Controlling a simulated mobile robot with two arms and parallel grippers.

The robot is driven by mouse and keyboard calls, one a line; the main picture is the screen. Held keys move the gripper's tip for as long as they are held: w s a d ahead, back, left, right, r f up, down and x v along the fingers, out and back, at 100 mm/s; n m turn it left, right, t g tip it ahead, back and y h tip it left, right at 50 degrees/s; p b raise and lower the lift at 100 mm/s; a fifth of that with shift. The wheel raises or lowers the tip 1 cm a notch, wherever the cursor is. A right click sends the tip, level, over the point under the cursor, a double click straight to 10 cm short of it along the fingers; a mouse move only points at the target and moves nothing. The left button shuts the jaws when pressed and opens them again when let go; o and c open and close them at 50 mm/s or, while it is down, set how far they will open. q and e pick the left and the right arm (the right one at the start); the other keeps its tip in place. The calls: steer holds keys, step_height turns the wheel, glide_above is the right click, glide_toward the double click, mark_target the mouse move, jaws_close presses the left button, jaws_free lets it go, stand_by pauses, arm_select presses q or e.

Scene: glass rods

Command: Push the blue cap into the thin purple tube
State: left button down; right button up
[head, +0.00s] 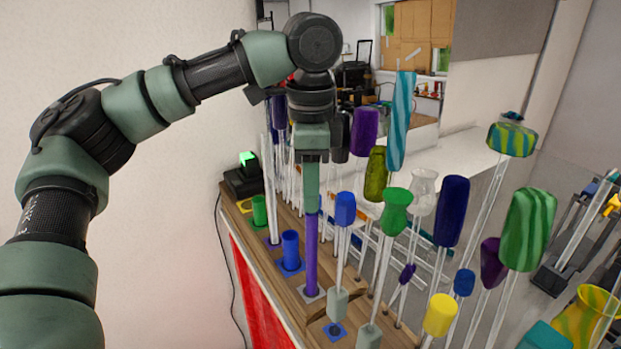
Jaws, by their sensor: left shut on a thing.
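The thin purple tube (311,255) stands upright on a pale square plate on the wooden rack. My left gripper (311,190) points straight down directly over the tube's top, with its fingers shut. A small blue piece, the blue cap (313,204), shows just below the fingertips at the tube's mouth. Most of the cap is hidden by the fingers, and I cannot tell how deep it sits in the tube. My right gripper is not in view.
A short blue tube (291,250) and a green one (259,210) stand left of the purple tube. A blue-topped glass rod (345,208) stands close on its right. Several tall glass rods with coloured heads crowd the right side. A white wall is at left.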

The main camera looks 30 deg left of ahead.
arm_select(q)
steer(key=shift+s, duration=0.15)
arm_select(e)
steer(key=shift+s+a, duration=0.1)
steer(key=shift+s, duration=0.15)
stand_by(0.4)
arm_select(q)
steer(key=shift+f, duration=0.55)
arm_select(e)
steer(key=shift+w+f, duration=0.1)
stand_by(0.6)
arm_select(q)
steer(key=c, duration=1.5)
jaws_free()
steer(key=shift+o, duration=0.2)
